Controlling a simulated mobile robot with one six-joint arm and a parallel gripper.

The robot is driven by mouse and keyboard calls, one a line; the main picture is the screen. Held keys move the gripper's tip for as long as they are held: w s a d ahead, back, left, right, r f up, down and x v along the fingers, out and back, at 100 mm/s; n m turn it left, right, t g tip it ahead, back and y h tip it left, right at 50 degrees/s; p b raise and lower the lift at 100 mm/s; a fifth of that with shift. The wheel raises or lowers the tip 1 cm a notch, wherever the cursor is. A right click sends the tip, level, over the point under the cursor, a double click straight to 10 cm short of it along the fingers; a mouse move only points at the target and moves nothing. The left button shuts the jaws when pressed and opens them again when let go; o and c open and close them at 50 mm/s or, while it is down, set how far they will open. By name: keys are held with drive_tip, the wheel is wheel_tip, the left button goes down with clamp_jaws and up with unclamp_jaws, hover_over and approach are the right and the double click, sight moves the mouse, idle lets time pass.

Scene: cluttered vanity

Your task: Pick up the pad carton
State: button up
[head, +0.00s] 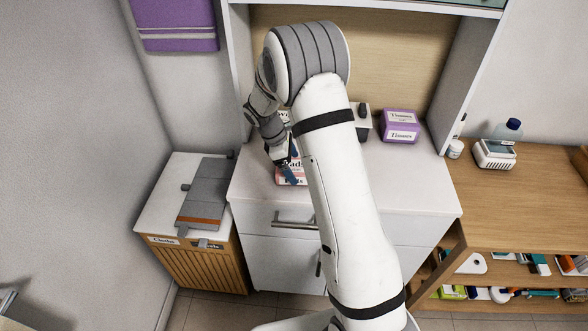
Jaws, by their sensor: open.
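The pad carton (301,180) is a small white and pink box with dark lettering that reads "Pads". It stands on the white cabinet top, left of the middle and near the front edge. The jaws are open. My gripper and my white forearm hide part of the carton. I cannot tell whether the fingers touch it or stand around it.
Behind my wrist is another lettered pack (284,116), partly hidden. A dark-topped dispenser (362,122) and a purple tissue box (400,127) stand at the back right. Upright side panels flank the cabinet top (415,185), whose right front is clear. A low bin unit (155,215) stands left.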

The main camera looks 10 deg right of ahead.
drive_tip(key=shift+x, duration=0.95)
drive_tip(key=shift+f, duration=0.25)
drive_tip(key=c, duration=1.1)
drive_tip(key=shift+r, duration=0.1)
